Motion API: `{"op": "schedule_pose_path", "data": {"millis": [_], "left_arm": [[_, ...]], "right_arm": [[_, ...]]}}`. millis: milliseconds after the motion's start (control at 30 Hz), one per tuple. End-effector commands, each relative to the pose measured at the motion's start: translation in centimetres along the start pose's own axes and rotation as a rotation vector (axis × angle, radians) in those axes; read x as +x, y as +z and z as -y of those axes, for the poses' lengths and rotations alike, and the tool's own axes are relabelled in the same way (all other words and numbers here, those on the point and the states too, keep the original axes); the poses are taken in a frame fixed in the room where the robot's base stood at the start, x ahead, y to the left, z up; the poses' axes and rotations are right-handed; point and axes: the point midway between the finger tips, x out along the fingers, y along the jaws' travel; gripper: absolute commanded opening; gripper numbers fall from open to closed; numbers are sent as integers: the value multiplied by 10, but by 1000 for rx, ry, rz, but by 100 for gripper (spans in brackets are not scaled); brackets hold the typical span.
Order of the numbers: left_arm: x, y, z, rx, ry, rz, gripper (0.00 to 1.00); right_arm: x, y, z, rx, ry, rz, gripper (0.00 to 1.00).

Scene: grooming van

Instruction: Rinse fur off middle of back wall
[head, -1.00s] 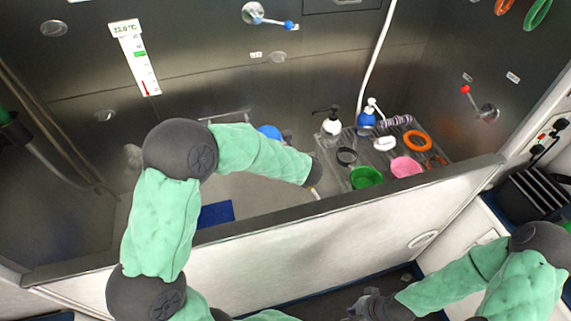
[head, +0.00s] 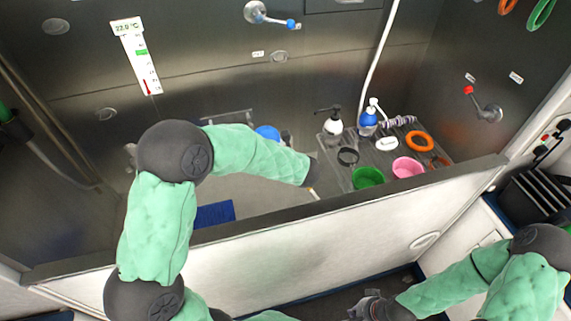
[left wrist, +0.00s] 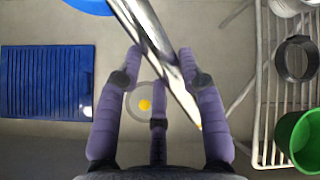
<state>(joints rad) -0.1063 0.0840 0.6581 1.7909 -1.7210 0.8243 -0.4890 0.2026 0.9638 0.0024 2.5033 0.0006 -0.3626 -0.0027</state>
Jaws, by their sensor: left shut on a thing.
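The steel back wall (head: 210,65) of the tub bears several pale oval patches that look like fur. One patch (head: 279,57) is near the middle, and others are at the upper left (head: 55,26) and lower left (head: 106,114). My left gripper (left wrist: 160,75) is shut on a shiny metal wand (left wrist: 155,40), held slanting over the tub floor. In the head view the left arm hides most of this gripper; only the wand's pale tip (head: 313,193) shows. My right gripper (head: 368,304) is low, outside the tub's front wall, its fingers too small to read.
A slatted rack (head: 385,155) at the right holds pump bottles, a green cup (head: 368,177), a pink cup (head: 408,167) and rings. A blue mat (head: 214,213) lies on the tub floor. The tub's front wall (head: 300,235) stands before me. A white hose (head: 378,45) hangs down the back wall.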

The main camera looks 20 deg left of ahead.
Motion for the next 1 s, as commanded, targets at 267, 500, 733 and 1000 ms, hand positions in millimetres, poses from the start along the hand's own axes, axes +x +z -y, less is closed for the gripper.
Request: {"op": "schedule_pose_path", "data": {"millis": [267, 500, 733, 1000], "left_arm": [[0, -4, 8, -1, -1, 1, 0], [-1, -3, 8, -1, -1, 1, 0], [-15, 9, 16, -1, -3, 2, 0], [-34, 27, 26, -1, -3, 2, 0]], "right_arm": [[1, 0, 0, 0, 0, 0, 0], [0, 0, 0, 0, 0, 0, 0], [-13, 0, 5, 0, 0, 0, 0], [-32, 1, 11, 0, 0, 0, 0]]}}
